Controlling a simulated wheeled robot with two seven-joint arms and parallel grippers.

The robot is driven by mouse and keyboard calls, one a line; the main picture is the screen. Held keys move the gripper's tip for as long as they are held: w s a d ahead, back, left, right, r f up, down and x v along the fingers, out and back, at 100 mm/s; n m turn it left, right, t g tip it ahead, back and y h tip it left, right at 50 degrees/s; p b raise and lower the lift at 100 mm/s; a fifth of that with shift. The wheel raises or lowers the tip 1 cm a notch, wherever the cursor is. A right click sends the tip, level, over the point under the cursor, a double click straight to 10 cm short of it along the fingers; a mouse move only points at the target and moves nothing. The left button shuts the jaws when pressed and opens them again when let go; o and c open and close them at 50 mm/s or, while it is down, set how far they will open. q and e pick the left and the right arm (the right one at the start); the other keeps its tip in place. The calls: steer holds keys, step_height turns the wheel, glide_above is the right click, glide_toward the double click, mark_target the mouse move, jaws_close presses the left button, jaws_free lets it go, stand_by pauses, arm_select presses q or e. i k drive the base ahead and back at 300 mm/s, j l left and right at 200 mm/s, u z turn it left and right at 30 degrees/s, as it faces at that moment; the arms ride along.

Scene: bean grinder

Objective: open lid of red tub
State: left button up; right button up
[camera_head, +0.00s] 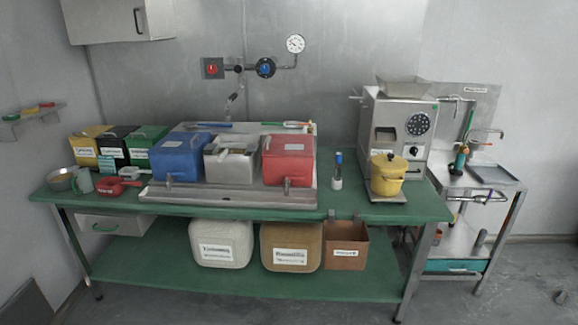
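A red tub (289,165) stands at the right end of the grey raised tray (230,198) on the green table. Its flat top looks red and closed, and a small tap shows at its lower front. A grey metal tub (230,165) and a blue tub (181,165) stand to its left on the same tray. Neither of my grippers shows in the head view, so their states and positions are hidden.
A yellow pot (386,178) sits before the grinder (397,130) at the right. A small dark-capped bottle (338,172) stands between the red tub and the pot. A red pan (110,187) and a metal bowl (62,180) are at the left. Green tabletop (432,205) is bare at the right front.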

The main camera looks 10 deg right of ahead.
mark_target(284, 146)
steer(key=i, duration=0.9)
